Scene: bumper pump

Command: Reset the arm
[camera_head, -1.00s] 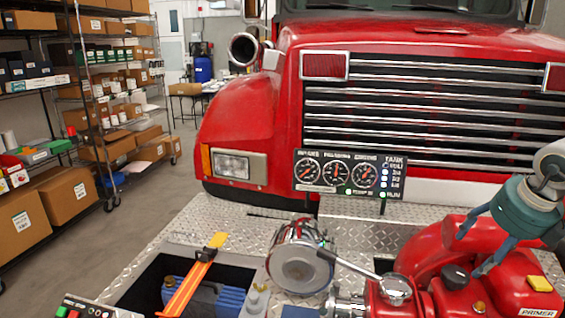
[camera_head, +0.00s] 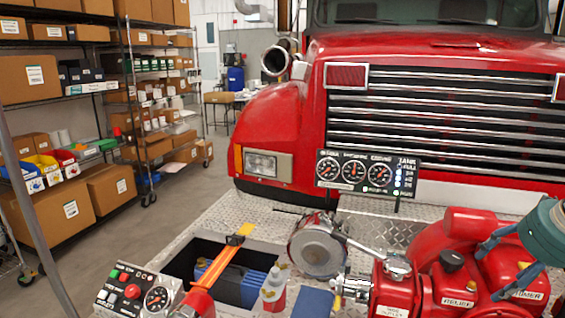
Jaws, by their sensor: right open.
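My right gripper (camera_head: 490,271), teal with blue fingers, reaches in from the right edge. Its fingers are spread apart and hold nothing that I can see. It is above the right part of the red pump (camera_head: 425,290), over the RELIEF and PRIMER labels. I cannot tell whether the fingers touch the pump. Part of the gripper and its arm is cut off by the frame edge. My left gripper is not in view.
A gauge panel (camera_head: 368,172) stands before the red fire truck (camera_head: 270,130). A control box (camera_head: 135,290), an orange strap (camera_head: 220,268), a bottle (camera_head: 272,292) and a round silver cap (camera_head: 317,250) are on the bumper. Shelves (camera_head: 95,90) stand at the left, beside clear floor.

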